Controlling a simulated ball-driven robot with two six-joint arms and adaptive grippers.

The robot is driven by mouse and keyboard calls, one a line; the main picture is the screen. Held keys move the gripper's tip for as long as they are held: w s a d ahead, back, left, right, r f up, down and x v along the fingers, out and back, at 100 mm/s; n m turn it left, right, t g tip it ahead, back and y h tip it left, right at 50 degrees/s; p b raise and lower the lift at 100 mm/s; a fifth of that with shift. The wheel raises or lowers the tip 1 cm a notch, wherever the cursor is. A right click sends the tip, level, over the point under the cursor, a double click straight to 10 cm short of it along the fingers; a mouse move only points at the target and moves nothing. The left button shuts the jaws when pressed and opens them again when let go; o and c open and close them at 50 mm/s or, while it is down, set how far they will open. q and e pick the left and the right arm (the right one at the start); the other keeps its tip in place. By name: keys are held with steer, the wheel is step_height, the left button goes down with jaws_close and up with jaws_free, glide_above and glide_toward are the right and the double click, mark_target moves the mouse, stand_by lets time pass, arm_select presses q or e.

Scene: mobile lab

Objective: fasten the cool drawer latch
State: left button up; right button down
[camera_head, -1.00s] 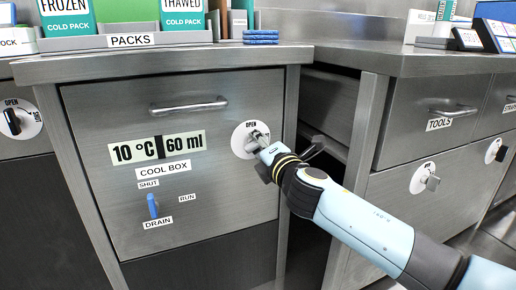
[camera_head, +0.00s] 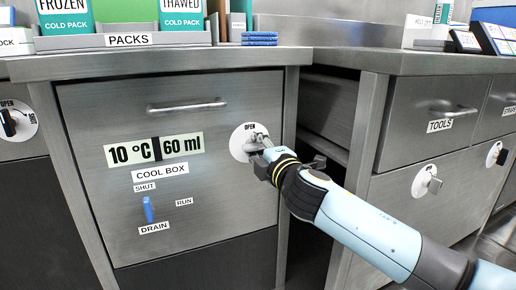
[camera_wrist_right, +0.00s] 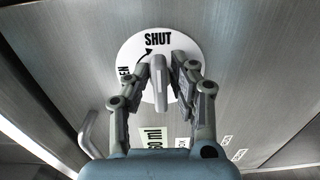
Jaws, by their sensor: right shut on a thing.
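The cool drawer (camera_head: 220,110) is labelled COOL BOX and its front looks flush with the cabinet frame. Its latch is a white round dial (camera_head: 239,141) at the drawer's right side, with OPEN at the top in the head view. My right gripper (camera_head: 262,146) is at this dial. In the right wrist view, the fingers of my right gripper (camera_wrist_right: 162,78) are shut on the grey latch knob (camera_wrist_right: 162,85) from both sides. The knob stands roughly upright there, below the word SHUT, with OPEN to its left. My left gripper is out of view.
A blue drain lever (camera_head: 148,210) and a bar handle (camera_head: 187,106) are on the same drawer. An open dark gap (camera_head: 325,130) lies right of it. The TOOLS drawer (camera_head: 425,110) is further right. A PACKS tray (camera_head: 75,42) stands on the counter.

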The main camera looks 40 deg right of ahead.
steer(key=c, duration=1.3)
jaws_free()
steer(key=v, duration=1.2)
